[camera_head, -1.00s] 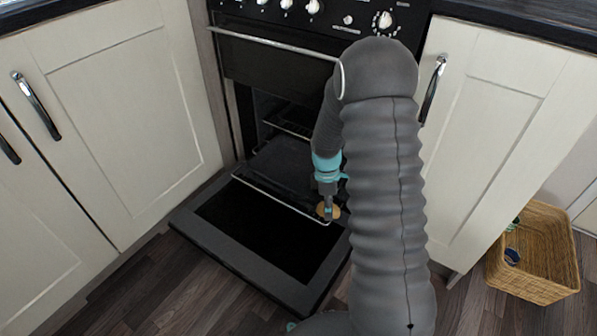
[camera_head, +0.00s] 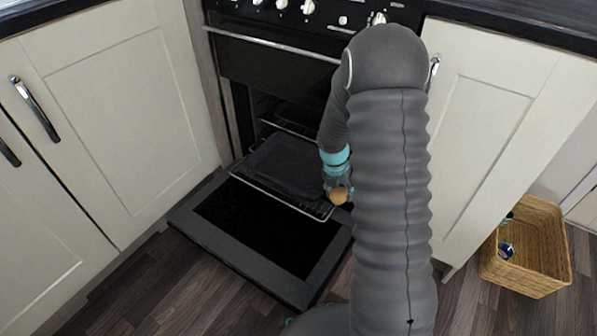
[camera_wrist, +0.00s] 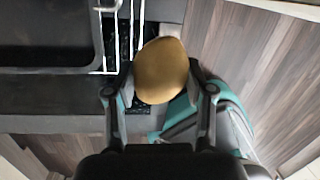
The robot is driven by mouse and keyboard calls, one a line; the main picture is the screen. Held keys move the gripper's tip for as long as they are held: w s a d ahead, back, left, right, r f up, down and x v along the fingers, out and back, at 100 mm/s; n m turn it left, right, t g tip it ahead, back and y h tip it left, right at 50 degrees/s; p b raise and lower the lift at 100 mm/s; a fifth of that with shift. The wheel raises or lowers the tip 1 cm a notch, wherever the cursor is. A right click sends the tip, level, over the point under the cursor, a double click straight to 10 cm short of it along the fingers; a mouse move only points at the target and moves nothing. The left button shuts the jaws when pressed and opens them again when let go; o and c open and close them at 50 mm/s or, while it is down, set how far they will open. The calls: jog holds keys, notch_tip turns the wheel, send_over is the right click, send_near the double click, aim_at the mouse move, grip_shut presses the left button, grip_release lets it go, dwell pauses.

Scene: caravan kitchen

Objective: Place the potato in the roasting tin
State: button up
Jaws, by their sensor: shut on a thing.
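The potato (camera_head: 339,196) is brown and round. My gripper (camera_head: 338,190) is shut on it and holds it near the right side of the open oven. In the wrist view the potato (camera_wrist: 161,70) sits between both fingers of my gripper (camera_wrist: 161,88). The roasting tin (camera_head: 283,168) is dark and shallow and rests on a wire rack partly pulled out of the oven. Its corner also shows at the upper left of the wrist view (camera_wrist: 88,69). The potato is to the right of the tin, outside its rim. My arm hides part of the scene right of the oven.
The oven door (camera_head: 265,228) is folded down below the rack (camera_head: 300,207). Cream cupboards (camera_head: 125,110) flank the oven on both sides. A wicker basket (camera_head: 540,262) stands on the wooden floor (camera_head: 150,290) at the right.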

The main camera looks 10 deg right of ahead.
send_over(305, 181)
jog(key=f, duration=0.2)
jog(key=shift+a+f, duration=0.25)
jog(key=shift+f, duration=2.25)
jog(key=shift+f, duration=0.15)
jog(key=o, duration=1.2)
jog(key=shift+o, duration=0.2)
notch_tip(305, 181, up, 8)
jog(key=a, duration=0.1)
jog(key=shift+a+f, duration=0.15)
